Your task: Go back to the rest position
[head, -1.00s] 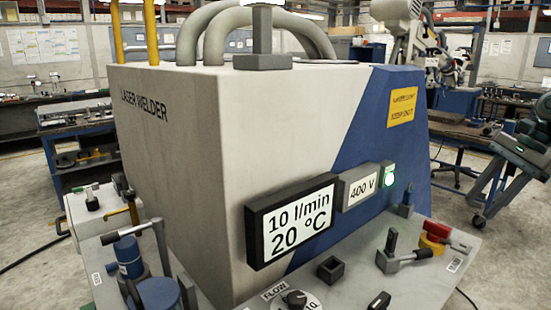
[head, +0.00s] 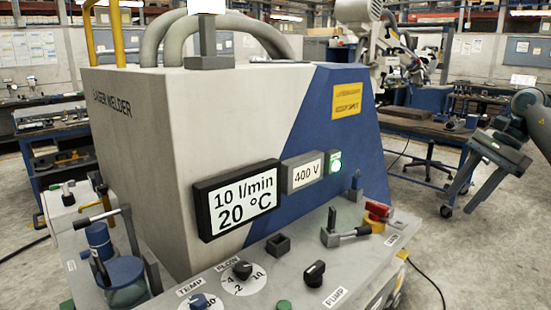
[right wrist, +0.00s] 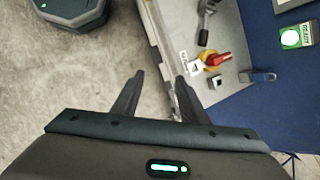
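My right gripper (head: 476,187) is at the right of the head view, in front of the bare floor and clear of the machine. It is open and empty, its fingers pointing down and to the left. In the right wrist view its two fingers (right wrist: 157,92) are spread apart with nothing between them. Below them are the floor and the panel edge. My left gripper is not in view.
A laser welder (head: 140,140) fills the left and middle. Its control panel (head: 235,302) has knobs, a red-and-yellow switch (head: 377,213), a lever (head: 343,235) and a lit green button (head: 335,163). A workbench (head: 420,122) stands behind. Floor at right is free.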

